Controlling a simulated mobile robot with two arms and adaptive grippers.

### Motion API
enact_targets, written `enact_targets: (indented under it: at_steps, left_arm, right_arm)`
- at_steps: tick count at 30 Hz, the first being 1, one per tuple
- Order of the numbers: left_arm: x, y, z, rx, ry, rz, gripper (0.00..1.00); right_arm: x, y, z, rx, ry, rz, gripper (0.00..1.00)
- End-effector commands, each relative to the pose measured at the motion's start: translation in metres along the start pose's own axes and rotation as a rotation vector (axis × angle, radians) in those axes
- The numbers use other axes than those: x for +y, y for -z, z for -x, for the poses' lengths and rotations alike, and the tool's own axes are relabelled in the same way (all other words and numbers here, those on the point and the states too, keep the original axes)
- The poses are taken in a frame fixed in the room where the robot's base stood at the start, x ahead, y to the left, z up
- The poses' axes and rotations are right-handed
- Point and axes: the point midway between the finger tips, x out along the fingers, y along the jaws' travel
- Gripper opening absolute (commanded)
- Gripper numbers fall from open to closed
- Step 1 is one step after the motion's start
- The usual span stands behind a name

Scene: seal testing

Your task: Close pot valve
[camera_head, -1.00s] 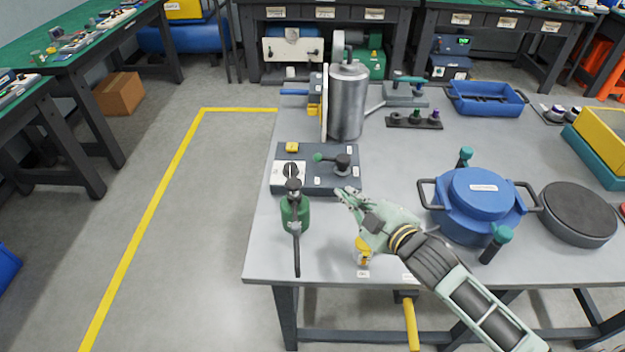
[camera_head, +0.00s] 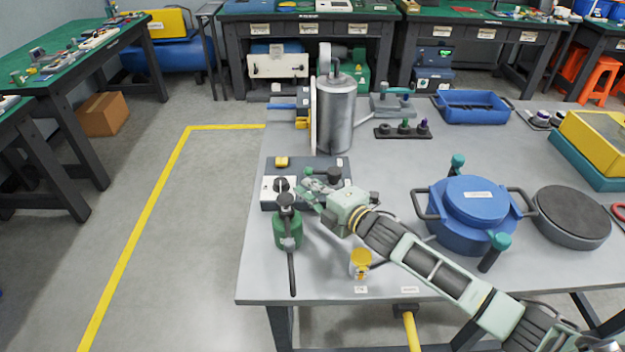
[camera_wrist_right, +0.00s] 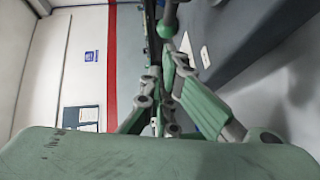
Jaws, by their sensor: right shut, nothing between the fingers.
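A valve (camera_head: 333,174) with a dark body stands on a grey control box (camera_head: 275,205) near the left edge of the table. Its short lever ends in a green knob (camera_head: 309,171) and points left. My right gripper (camera_head: 304,187) is shut and empty, just in front of the lever and above the box. It partly covers the box. In the right wrist view, the green knob (camera_wrist_right: 168,28) shows at the top, close to the fingers (camera_wrist_right: 163,100). Whether they touch cannot be told. A blue pot (camera_head: 465,212) with teal-topped clamps stands to the right. My left gripper is not in view.
A metal cylinder (camera_head: 335,115) stands behind the box. A small yellow-topped item (camera_head: 360,263) is near the front edge. A dark round lid (camera_head: 571,215) lies at right.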

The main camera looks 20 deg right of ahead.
Motion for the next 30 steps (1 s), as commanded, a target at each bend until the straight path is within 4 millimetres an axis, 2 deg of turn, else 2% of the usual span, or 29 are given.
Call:
enact_targets:
  at_steps: [3,8,18,30]
  left_arm:
    - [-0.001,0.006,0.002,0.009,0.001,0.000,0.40]
    - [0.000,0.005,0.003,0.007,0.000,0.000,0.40]
    - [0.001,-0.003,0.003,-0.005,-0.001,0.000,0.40]
    - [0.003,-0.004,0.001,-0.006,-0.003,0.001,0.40]
  right_arm:
    - [0.001,-0.011,-0.010,-0.001,0.000,0.002,0.00]
    - [0.000,-0.018,-0.016,-0.001,0.001,0.000,0.00]
    - [0.000,-0.019,-0.018,-0.001,0.000,-0.001,0.00]
    - [0.001,-0.022,-0.023,-0.046,-0.006,-0.008,0.00]
